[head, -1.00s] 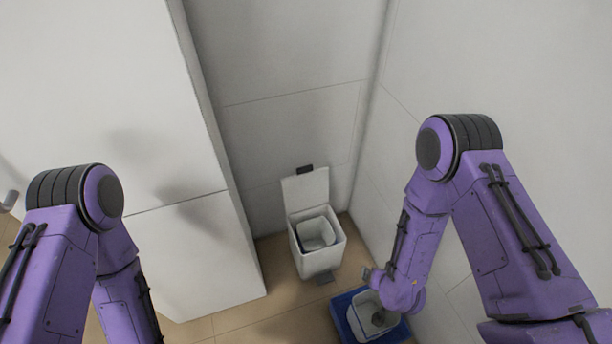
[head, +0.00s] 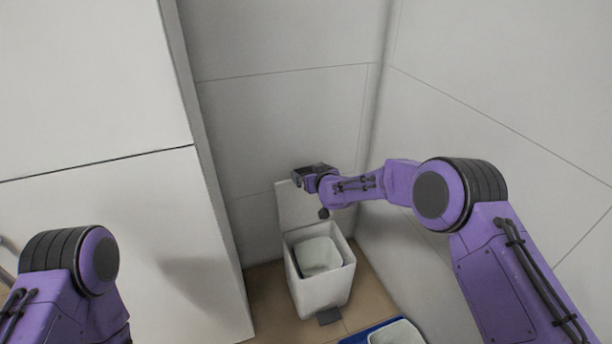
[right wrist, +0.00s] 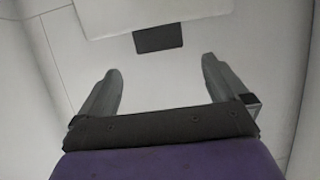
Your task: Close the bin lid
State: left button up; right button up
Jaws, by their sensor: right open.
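The white bin (head: 322,285) stands on the floor in the corner, with a lighter inner bucket (head: 317,257) showing through its open top. Its lid (head: 294,210) stands upright at the back of the bin. My right gripper (head: 303,176) is at the lid's top edge, covering it in the head view. In the right wrist view, my right gripper's fingers (right wrist: 160,70) are spread and empty. The lid (right wrist: 120,18) and its dark tab (right wrist: 158,38) lie just beyond the fingertips, the tab roughly centred between them. My left gripper is out of the picture.
A dark pedal (head: 330,316) is at the bin's front foot. A blue container (head: 358,338) with a white liner is at the bottom edge. A tall white panel (head: 185,250) stands left of the bin; a wall (head: 480,120) rises on the right.

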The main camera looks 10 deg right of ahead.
jog(key=x, duration=0.2)
jog(key=b+x, duration=0.1)
jog(key=x, duration=0.1)
jog(key=shift+w+f, duration=0.15)
jog(key=shift+f, duration=0.2)
jog(key=shift+w+a+b, duration=0.15)
jog(key=shift+w+b, duration=0.25)
jog(key=shift+w, duration=0.2)
jog(key=c, duration=1.5)
jog(key=shift+s+t+p, duration=0.3)
jog(key=shift+s, duration=0.4)
jog(key=t+p, duration=0.1)
jog(key=t, duration=0.2)
send_near(304, 169)
jog(key=shift+y, duration=0.4)
jog(key=s+f, duration=0.1)
jog(key=s+d, duration=0.1)
jog(key=s, duration=0.1)
jog(key=s+f, duration=0.1)
jog(key=s, duration=0.1)
jog(key=shift+s+d+f, duration=0.2)
jog(key=shift+s+f, duration=0.05)
jog(key=shift+f, duration=0.05)
jog(key=shift+s+d+f, duration=0.15)
jog(key=shift+s+f, duration=0.25)
jog(key=shift+s, duration=0.25)
